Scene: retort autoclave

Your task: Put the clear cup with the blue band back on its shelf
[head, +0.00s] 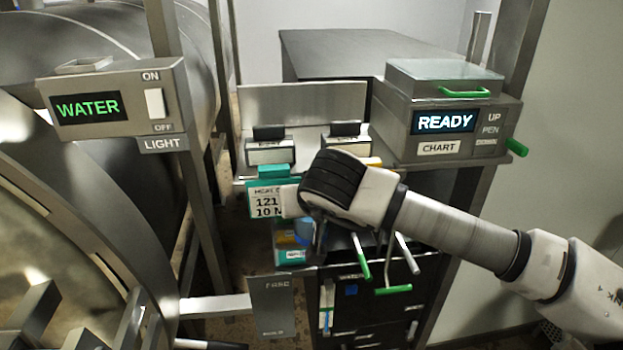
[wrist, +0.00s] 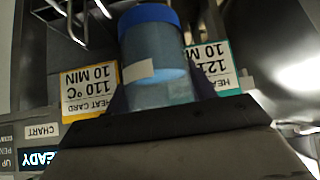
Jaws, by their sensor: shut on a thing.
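The clear cup with the blue band (wrist: 155,62) fills the middle of the wrist view, with a pale label on its side. My gripper (wrist: 158,98) is shut on the cup, its dark fingers on either side. In the head view my gripper (head: 318,232) points down and is mostly hidden under my white and black wrist. A patch of blue (head: 303,229) shows beside it, probably part of the cup. Small coloured boxes (head: 291,251) sit just below. I cannot tell which shelf is the cup's own.
A teal heat card (head: 265,203) stands left of my wrist; a yellow heat card (wrist: 92,92) shows in the wrist view. The READY chart recorder (head: 445,122) is at right. Green-tipped handles (head: 393,289) stick out below my arm. The large steel autoclave (head: 80,220) fills the left.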

